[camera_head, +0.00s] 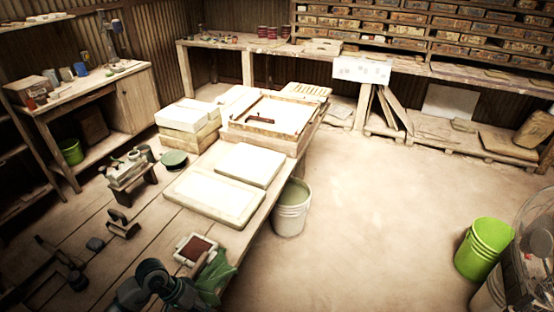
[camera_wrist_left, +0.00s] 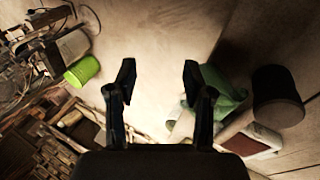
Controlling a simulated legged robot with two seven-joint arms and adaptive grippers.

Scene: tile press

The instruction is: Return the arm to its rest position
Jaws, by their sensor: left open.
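My left gripper (camera_wrist_left: 158,72) is open in the left wrist view, its two dark fingers spread apart with nothing between them. Behind the fingertips is pale floor. A crumpled green cloth (camera_wrist_left: 222,92) shows just right of the right finger, apart from or behind it; I cannot tell which. In the head view, dark joints of my arm show at the bottom, left of the green cloth (camera_head: 214,276), but the fingers cannot be made out there. My right gripper is in neither view.
A framed red-brown pad (camera_head: 195,249) lies beside the cloth on the wooden table (camera_head: 82,212). Pale slabs (camera_head: 215,197) and a wooden frame (camera_head: 268,112) sit further back. A whitish bucket (camera_head: 292,215) stands by the table, a green bucket (camera_head: 482,250) at right. Floor between is clear.

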